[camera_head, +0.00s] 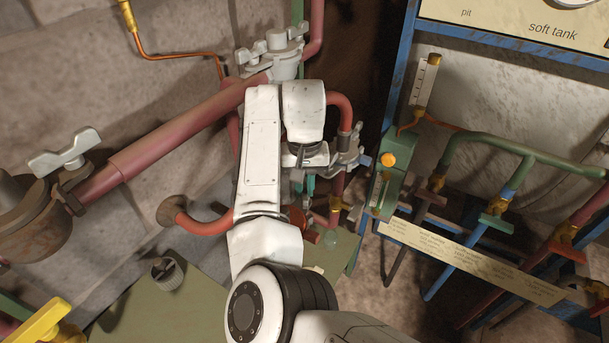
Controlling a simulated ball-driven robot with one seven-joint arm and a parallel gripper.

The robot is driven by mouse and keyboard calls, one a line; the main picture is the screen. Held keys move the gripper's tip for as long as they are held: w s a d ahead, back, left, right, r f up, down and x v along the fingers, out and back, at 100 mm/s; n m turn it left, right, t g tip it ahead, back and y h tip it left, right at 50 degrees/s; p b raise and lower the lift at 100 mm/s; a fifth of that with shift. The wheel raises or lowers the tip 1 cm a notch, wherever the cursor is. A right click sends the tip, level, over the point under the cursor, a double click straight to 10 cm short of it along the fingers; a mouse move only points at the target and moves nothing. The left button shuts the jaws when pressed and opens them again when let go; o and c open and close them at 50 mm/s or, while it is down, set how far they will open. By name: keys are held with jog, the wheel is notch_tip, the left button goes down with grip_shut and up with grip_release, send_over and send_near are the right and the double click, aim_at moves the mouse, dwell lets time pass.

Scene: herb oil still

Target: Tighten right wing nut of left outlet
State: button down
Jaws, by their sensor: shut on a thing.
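A grey flanged fitting (347,158) sits right of centre, where a red pipe bends down into it. My gripper (308,160) points away from me at the left side of this fitting. Its fingers are shut on what seems to be a wing nut, mostly hidden by the fingers and the wrist. A small grey wing shows at the fitting's right edge. Another grey fitting with wing nuts (275,48) is at the top, above my arm. I cannot tell from this view which fitting is the left outlet.
A large wing nut (62,155) tops a rusty flange at far left. A thick red pipe (175,130) runs behind my arm. A green box with an orange knob (388,160) stands close right of the gripper. Blue, green and red pipes fill the right side.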

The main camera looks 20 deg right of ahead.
aim_at(304, 187)
jog(key=m+p, duration=0.1)
jog(key=m, duration=0.2)
jog(key=shift+r+m+p, duration=0.15)
jog(key=shift+m+p, duration=0.15)
jog(key=shift+p, duration=0.1)
jog(key=shift+m+p, duration=0.65)
jog(key=shift+m, duration=1.05)
jog(key=c, duration=1.1)
grip_release()
notch_tip(304, 187, up, 11)
jog(key=shift+f, duration=0.2)
